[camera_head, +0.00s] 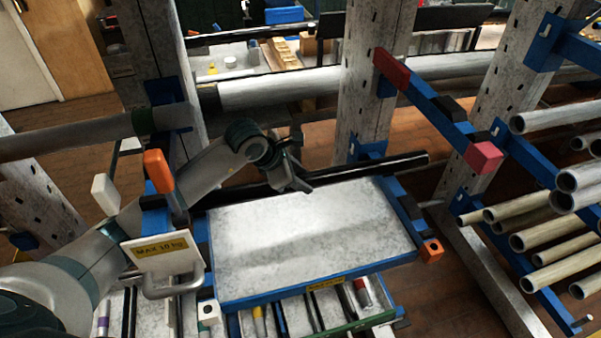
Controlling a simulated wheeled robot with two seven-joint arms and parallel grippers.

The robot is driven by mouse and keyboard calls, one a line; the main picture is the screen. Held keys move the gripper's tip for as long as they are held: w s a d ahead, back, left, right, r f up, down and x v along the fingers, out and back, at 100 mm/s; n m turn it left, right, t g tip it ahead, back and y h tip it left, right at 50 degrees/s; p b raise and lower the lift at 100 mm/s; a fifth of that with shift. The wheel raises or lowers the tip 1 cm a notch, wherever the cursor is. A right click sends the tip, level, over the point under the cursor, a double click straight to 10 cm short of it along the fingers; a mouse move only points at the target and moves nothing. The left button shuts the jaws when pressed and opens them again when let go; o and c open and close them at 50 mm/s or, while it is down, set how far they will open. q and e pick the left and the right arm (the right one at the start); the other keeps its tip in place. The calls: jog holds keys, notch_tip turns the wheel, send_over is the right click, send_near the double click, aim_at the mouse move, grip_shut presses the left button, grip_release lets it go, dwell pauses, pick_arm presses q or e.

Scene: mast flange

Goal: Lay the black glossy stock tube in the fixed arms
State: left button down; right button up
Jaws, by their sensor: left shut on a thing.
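A black glossy tube (375,167) runs along the back edge of a grey panel (300,230), its right end sticking out past the panel. My left gripper (302,184) is shut on the tube near its middle; the fingers partly hide it. Blue arms flank the panel: one at the left with an orange tip (158,171), one at the right with an orange end (431,250). I cannot tell whether the tube touches the panel or the arms. Another blue arm (440,112) with a red end slopes down at the upper right. My right gripper is not in view.
Several pale tubes (545,235) lie on a blue rack at the right, open ends facing me. Thick grey pipes (290,88) cross behind, between perforated posts (372,75). A sign plate with a handle (165,255) stands at the panel's left. Several coloured rods lie below the panel.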

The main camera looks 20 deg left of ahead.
pick_arm(q)
jog(key=shift+w+a+r, duration=0.3)
jog(key=shift+w+r, duration=0.05)
jog(key=shift+r, duration=0.25)
jog(key=shift+f+b, duration=0.4)
jog(key=shift+f, duration=0.25)
jog(key=shift+s+f+b, duration=0.2)
jog(key=shift+f+b, duration=0.25)
jog(key=shift+f, duration=0.55)
jog(key=shift+d+f+b, duration=0.15)
jog(key=shift+f+b, duration=0.2)
jog(key=shift+f, duration=0.55)
jog(key=shift+f+b, duration=1.65)
jog(key=shift+f, duration=0.65)
